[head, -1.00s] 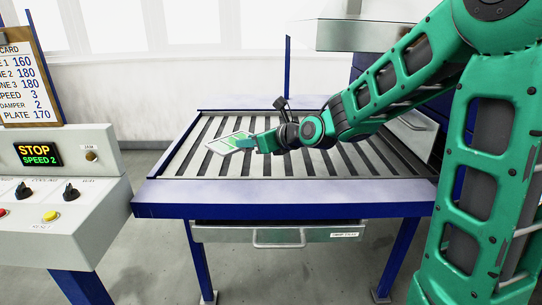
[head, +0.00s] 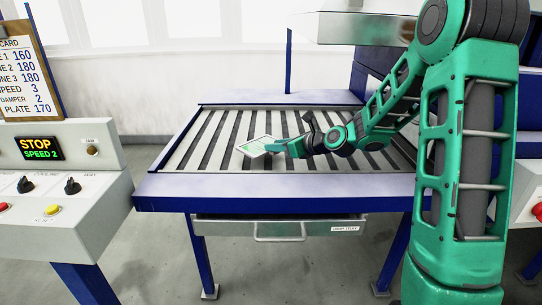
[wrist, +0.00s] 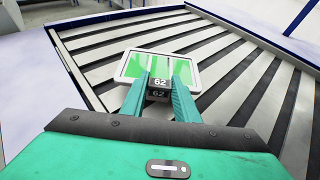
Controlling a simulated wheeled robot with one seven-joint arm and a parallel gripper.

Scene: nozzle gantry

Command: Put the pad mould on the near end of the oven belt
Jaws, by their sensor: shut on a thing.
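The pad mould (head: 256,146) is a flat white-rimmed tray with green patches inside. It also shows in the wrist view (wrist: 190,62), with a dark tab marked 62 on its near edge. My gripper (head: 276,148) is shut on that tab; in the wrist view its two teal fingers (wrist: 160,90) stand on either side of it. The mould is over the slatted oven belt (head: 225,130), left of its middle. I cannot tell whether its underside touches the slats. The belt has light slats with dark gaps and a blue-edged frame.
A control console (head: 60,180) with a STOP / SPEED 2 display stands at the left. A drip tray drawer (head: 280,229) is under the belt's near edge. A metal hood (head: 365,30) is above the far right. Bare slats surround the mould.

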